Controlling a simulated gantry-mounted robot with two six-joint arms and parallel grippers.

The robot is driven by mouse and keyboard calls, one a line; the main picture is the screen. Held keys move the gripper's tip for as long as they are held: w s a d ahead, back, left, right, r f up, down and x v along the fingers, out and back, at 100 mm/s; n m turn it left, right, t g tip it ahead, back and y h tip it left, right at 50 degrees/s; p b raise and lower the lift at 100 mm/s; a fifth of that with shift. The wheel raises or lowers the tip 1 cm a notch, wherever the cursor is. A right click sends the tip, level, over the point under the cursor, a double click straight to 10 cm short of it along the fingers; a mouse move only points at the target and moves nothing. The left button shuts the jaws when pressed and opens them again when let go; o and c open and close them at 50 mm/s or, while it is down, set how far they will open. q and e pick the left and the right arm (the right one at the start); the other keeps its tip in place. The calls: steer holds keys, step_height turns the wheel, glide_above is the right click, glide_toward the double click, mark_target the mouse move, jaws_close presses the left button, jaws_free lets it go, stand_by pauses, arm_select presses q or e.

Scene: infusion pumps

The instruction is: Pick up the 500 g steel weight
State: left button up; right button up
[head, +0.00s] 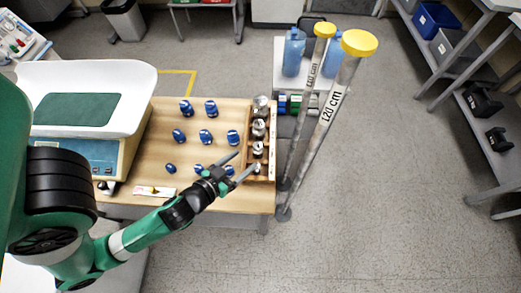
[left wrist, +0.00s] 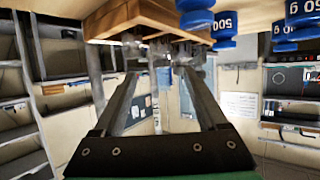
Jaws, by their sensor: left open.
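Several steel weights stand in a row in a wooden rack (head: 272,140) at the table's right edge; the largest steel weight (head: 260,104) is at the back and a middle one (head: 258,129) is nearer. Their labels are too small to read, so I cannot tell which is 500 g. My left gripper (head: 246,162) is open and empty, with its fingers at the rack's near end, by the smallest steel weight. In the left wrist view the open fingers (left wrist: 160,76) point toward the room below the rack (left wrist: 140,15), which appears upside down. My right gripper is not in view.
Several blue weights (head: 205,136) stand on the table left of the rack; one blue weight (left wrist: 222,25) reads 500. A white scale (head: 95,90) is at the left. Two tall tubes (head: 318,130) with yellow caps stand just right of the rack.

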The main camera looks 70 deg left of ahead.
mark_target(255, 150)
arm_select(q)
steer(key=x, duration=0.4)
steer(key=shift+w+a+f+b, duration=0.15)
steer(key=shift+f+b, duration=0.05)
steer(key=shift+b, duration=0.2)
steer(key=b+x, duration=0.1)
steer(key=x, duration=0.3)
steer(key=shift+a+b, duration=0.15)
steer(key=shift+b, duration=0.25)
steer(key=shift+w+a, duration=0.15)
steer(key=shift+w, duration=0.15)
steer(key=shift+s, duration=0.1)
steer(key=shift+c, duration=0.7)
jaws_close()
